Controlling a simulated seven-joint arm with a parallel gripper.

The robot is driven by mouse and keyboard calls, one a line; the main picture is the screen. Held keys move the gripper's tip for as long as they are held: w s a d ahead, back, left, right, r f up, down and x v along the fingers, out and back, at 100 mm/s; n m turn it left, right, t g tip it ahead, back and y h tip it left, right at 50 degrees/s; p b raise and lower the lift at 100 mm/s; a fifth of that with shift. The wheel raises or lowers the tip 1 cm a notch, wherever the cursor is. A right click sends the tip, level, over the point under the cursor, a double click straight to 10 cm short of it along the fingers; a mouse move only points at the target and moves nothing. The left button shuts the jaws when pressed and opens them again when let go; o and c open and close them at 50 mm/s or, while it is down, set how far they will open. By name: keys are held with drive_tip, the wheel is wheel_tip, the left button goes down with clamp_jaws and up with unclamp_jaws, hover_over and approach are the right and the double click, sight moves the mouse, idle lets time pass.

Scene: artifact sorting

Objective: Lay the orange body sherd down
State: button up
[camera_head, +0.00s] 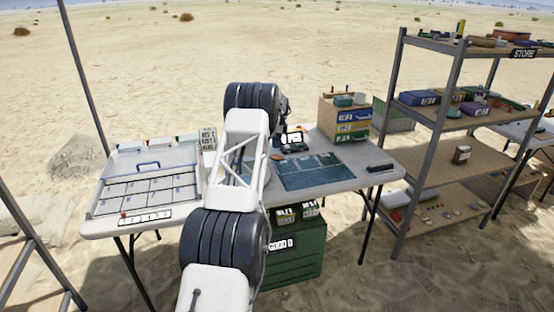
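My arm rises through the middle of the view, and its white links and black joints hide my gripper. I cannot make out an orange body sherd for certain. A small orange-brown spot (277,157) shows on the table just right of my arm, too small to identify. A pale sorting tray (98,205) with a grid of compartments lies on the left of the white table (350,180). A tiny red thing (123,214) sits at its front left edge.
A dark teal mat (312,171) lies right of my arm, with a small device with a lit display (293,142) behind it. Labelled drawers (345,120) stand at the back. Green crates (297,258) are under the table. A loaded shelf rack (455,122) stands at the right.

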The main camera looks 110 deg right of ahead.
sight(277, 157)
drive_tip(key=m, duration=0.4)
drive_tip(key=f+m, duration=0.1)
drive_tip(key=m, duration=0.8)
drive_tip(key=shift+w+d+f, duration=0.1)
drive_tip(key=shift+d+f, duration=0.1)
drive_tip(key=shift+d, duration=0.05)
drive_tip(key=shift+f, duration=0.1)
drive_tip(key=shift+f, duration=1.2)
drive_tip(key=shift+f, duration=0.1)
drive_tip(key=shift+a+f, duration=0.1)
drive_tip(key=shift+f, duration=2.4)
drive_tip(key=shift+c, duration=0.5)
